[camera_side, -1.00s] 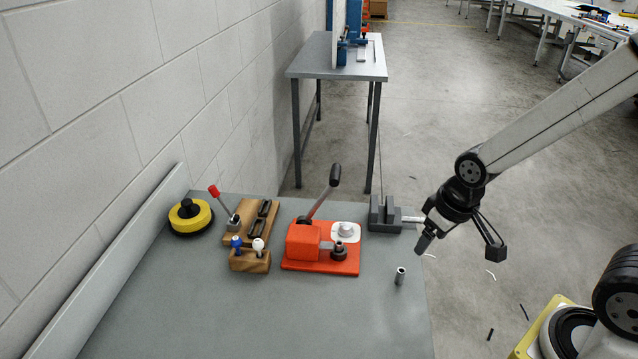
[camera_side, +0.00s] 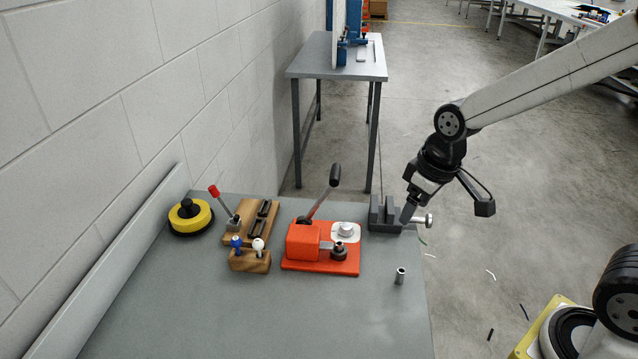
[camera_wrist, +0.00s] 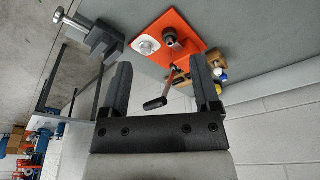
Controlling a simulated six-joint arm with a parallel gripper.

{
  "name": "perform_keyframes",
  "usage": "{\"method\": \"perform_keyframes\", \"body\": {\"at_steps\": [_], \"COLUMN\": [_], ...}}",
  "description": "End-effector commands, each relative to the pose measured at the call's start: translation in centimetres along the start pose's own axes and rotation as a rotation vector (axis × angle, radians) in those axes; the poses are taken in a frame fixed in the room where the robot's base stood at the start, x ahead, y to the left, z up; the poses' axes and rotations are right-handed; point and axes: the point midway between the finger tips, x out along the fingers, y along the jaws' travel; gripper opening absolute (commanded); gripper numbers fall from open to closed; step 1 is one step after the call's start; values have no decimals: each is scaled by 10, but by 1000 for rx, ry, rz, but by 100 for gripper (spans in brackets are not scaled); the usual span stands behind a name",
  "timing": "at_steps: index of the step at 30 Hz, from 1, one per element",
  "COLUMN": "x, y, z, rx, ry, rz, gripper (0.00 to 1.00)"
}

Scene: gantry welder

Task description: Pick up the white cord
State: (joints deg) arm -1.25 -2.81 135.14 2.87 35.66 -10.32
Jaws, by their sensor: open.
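A short thin white strand (camera_side: 491,275), which may be the white cord, lies on the concrete floor right of the workbench. A second pale strand (camera_side: 430,255) lies on the floor close to the bench's right edge. I make out no white cord in the wrist view.
The grey vise (camera_side: 384,214) stands at the bench's right edge. An orange press (camera_side: 305,242) with an upright lever, wooden fixtures (camera_side: 249,260), a yellow disc (camera_side: 190,217) and a small metal cylinder (camera_side: 400,276) are on the bench. Its front is clear.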

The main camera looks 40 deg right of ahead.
Motion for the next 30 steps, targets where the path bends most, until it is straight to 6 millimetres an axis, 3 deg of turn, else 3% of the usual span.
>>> {"method": "perform_keyframes", "body": {"at_steps": [11,21,30], "x": [6,23,45], "y": [-18,-50,-85], "z": [-79,-160,-217], "rx": [-304,-679,-1013], "ry": [-19,-1,54], "rz": [-83,-201,-314], "gripper": [79,79,79]}}
